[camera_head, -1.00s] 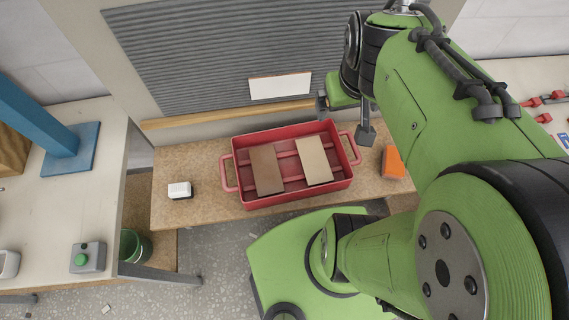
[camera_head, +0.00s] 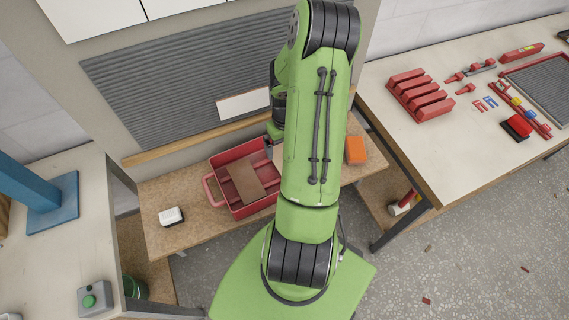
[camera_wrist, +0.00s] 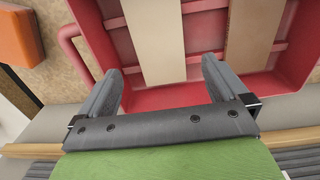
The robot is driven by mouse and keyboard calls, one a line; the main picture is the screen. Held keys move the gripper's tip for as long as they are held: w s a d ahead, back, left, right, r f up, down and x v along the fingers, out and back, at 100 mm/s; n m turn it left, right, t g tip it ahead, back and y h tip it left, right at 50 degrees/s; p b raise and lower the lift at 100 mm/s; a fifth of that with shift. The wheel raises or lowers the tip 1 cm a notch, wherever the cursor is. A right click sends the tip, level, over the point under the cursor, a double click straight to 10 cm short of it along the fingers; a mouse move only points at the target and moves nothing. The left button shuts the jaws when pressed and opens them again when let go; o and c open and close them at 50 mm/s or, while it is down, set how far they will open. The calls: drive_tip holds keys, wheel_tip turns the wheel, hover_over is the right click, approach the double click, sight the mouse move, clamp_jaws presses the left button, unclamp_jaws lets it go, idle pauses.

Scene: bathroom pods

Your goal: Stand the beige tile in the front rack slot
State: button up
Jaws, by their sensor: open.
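The beige tile (camera_wrist: 155,38) lies in the red crate (camera_wrist: 200,35); in the head view my arm hides it. My gripper (camera_wrist: 163,74) is open, its fingertips on either side of the tile's near end in the wrist view, with gaps and no visible contact. Its height above the tile is hard to tell. A brown tile (camera_wrist: 250,32) lies beside it, and also shows in the head view (camera_head: 247,184). A red slotted rack (camera_head: 418,95) stands on the right-hand table, with several slots that look empty.
An orange block (camera_head: 355,150) lies right of the crate, a white box (camera_head: 171,217) left of it. A ribbed grey panel (camera_head: 165,95) rises behind. The right-hand table (camera_head: 440,155) holds red clamps, small parts and a grey mat (camera_head: 545,82).

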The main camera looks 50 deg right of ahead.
sight(277, 160)
wheel_tip(277, 160, down, 6)
drive_tip(key=shift+f, duration=0.25)
drive_tip(key=shift+c, duration=0.3)
drive_tip(key=c, duration=1)
